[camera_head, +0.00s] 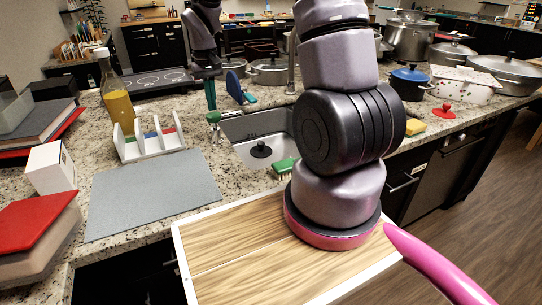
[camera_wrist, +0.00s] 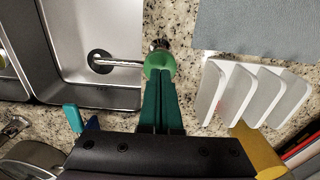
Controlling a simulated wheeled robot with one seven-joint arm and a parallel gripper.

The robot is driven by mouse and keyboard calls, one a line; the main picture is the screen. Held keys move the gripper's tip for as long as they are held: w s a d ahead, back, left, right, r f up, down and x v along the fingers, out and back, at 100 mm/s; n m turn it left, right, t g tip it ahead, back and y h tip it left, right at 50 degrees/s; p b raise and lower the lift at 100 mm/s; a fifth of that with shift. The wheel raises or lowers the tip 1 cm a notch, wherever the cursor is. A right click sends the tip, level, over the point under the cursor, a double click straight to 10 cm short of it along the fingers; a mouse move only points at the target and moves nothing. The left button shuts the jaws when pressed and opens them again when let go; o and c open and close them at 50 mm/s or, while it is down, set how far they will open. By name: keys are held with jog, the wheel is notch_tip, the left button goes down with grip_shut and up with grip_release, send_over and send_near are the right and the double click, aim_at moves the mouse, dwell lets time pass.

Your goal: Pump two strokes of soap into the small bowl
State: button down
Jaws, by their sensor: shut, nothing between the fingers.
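The soap pump has a green head (camera_wrist: 160,65) and a metal spout (camera_wrist: 124,64). It stands on the counter at the sink's edge and also shows in the head view (camera_head: 213,117). Its spout reaches out over the sink. My gripper (camera_wrist: 158,80) has its dark green fingers closed together, empty, with the tips at the green head; I cannot tell if they press on it. My gripper also shows in the head view (camera_head: 211,108). A dark round thing (camera_head: 261,150) lies in the sink near the spout's end. I cannot tell whether it is the small bowl or the drain.
The metal sink (camera_head: 240,128) holds a green brush (camera_head: 285,166) at its front edge. A white rack (camera_head: 150,144), an oil bottle (camera_head: 115,95) and a grey mat (camera_head: 150,195) are to the left. A blue-and-teal item (camera_head: 236,88) stands behind the sink. Pots stand at the right.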

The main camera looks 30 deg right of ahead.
aim_at(213, 115)
jog(key=shift+f, duration=0.15)
jog(key=shift+f, duration=1.8)
jog(key=shift+r, duration=1.95)
jog(key=shift+f, duration=0.1)
jog(key=shift+f, duration=1.8)
jog(key=shift+r, duration=1.9)
